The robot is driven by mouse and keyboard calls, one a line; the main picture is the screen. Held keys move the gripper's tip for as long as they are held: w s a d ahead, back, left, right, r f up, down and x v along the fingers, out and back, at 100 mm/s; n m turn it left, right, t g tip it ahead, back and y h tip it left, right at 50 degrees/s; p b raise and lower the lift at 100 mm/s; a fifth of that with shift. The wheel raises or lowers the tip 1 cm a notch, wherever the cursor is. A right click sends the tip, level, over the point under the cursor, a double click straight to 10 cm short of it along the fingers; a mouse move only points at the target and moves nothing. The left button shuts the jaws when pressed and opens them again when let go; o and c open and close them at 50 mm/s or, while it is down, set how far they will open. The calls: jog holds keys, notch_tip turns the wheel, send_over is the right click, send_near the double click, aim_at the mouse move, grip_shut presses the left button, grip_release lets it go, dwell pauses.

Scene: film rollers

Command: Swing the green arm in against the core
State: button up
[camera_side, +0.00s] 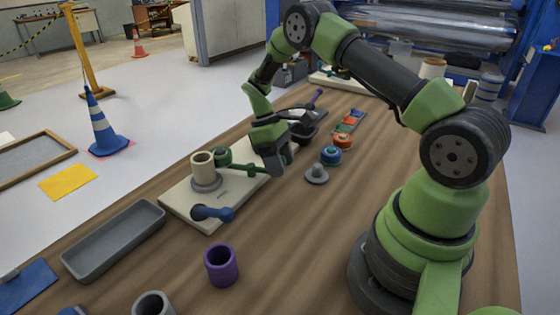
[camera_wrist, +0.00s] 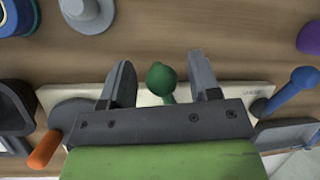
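The core is a beige hollow cylinder (camera_side: 204,166) standing upright on a grey disc on a pale plate (camera_side: 184,202). The green arm (camera_side: 242,167) lies beside it on the plate, with a thick green part close to the core; I cannot tell whether they touch. The arm's other end reaches toward my gripper (camera_side: 272,166). In the wrist view the round green knob (camera_wrist: 161,77) sits between the two fingers of my gripper (camera_wrist: 160,68), with a gap on each side. The gripper is open. The core is hidden in the wrist view.
A blue arm (camera_side: 213,213) sits at the plate's near end; it also shows in the wrist view (camera_wrist: 290,91). A grey spool (camera_side: 317,173) and a blue ring (camera_side: 331,156) stand right of my gripper. A grey tray (camera_side: 115,240) and purple cup (camera_side: 221,264) are nearer the camera.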

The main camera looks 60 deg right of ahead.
jog(key=a+v, duration=0.1)
jog(key=v, duration=0.8)
jog(key=shift+w+d+r, duration=0.2)
jog(key=shift+d+r, duration=0.2)
jog(key=shift+d, duration=0.1)
jog(key=s+a+r+m+t, duration=0.1)
jog(key=s+a+r+t, duration=0.25)
jog(key=r, duration=0.45)
jog(key=s+a+r+m+t, duration=0.1)
jog(key=s+a+r+t, duration=0.2)
jog(key=r, duration=0.5)
jog(key=s+a+m+t, duration=0.2)
jog(key=s+a, duration=0.1)
jog(key=s, duration=0.4)
jog(key=s+a+r+m+t, duration=0.1)
jog(key=s+a+m+t, duration=0.1)
jog(key=s, duration=0.4)
jog(key=a+t, duration=0.1)
jog(key=a, duration=0.1)
jog(key=shift+s+a+r+m+y, duration=0.25)
jog(key=shift+s+a+m+y, duration=0.05)
jog(key=shift+s+m+y, duration=0.1)
